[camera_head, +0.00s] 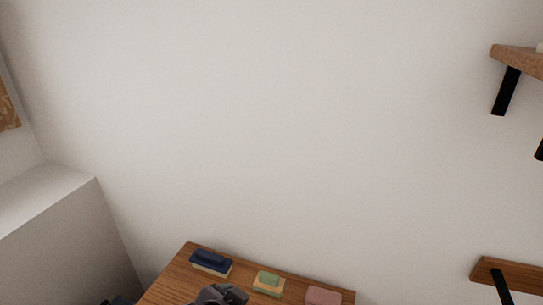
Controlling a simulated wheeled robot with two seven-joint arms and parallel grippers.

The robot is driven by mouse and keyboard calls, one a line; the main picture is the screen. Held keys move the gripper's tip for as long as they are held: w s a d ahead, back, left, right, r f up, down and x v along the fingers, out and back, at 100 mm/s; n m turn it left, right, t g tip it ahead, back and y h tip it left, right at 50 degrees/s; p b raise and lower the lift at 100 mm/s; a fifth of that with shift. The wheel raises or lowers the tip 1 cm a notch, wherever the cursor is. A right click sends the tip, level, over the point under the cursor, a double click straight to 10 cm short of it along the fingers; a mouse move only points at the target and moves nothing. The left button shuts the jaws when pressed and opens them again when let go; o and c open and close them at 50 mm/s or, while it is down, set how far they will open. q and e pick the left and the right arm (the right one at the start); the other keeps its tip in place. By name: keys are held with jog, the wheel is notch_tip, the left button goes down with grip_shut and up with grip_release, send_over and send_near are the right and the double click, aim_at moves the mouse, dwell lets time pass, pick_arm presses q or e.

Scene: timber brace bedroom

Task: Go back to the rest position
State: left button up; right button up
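A dark grey part that looks like my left gripper (222,295) rises from the bottom edge, in front of the wooden table (175,284). Its fingers cannot be made out, so I cannot tell whether it is open or shut or holds anything. My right gripper is not in view.
On the table, along its far edge, sit a dark blue and cream block (211,263), a green and yellow block (269,283) and a pink block (323,296). Wooden shelves on black brackets, upper (519,61) and lower (512,274), stand out at right. A pale ledge (45,197) is at left.

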pick_arm(q)
jog(key=s+a+f+n+g+y, duration=0.2)
jog(key=s+a+f+n, duration=0.15)
jog(key=s+a, duration=0.3)
jog(key=s+a+f+n+g+y, duration=0.1)
jog(key=s+a+f+n+g, duration=0.15)
jog(key=s+a+f, duration=0.4)
notch_tip(320, 180, down, 27)
jog(key=a+g, duration=0.1)
jog(key=g, duration=0.1)
jog(key=s+a+f, duration=0.2)
jog(key=s+f, duration=0.7)
jog(key=s+a+f+m, duration=0.1)
jog(key=s+f, duration=0.9)
jog(key=shift+a+f+g+y, duration=0.25)
jog(key=shift+a+g+y, duration=0.05)
jog(key=shift+a+g, duration=0.05)
jog(key=shift+s, duration=0.1)
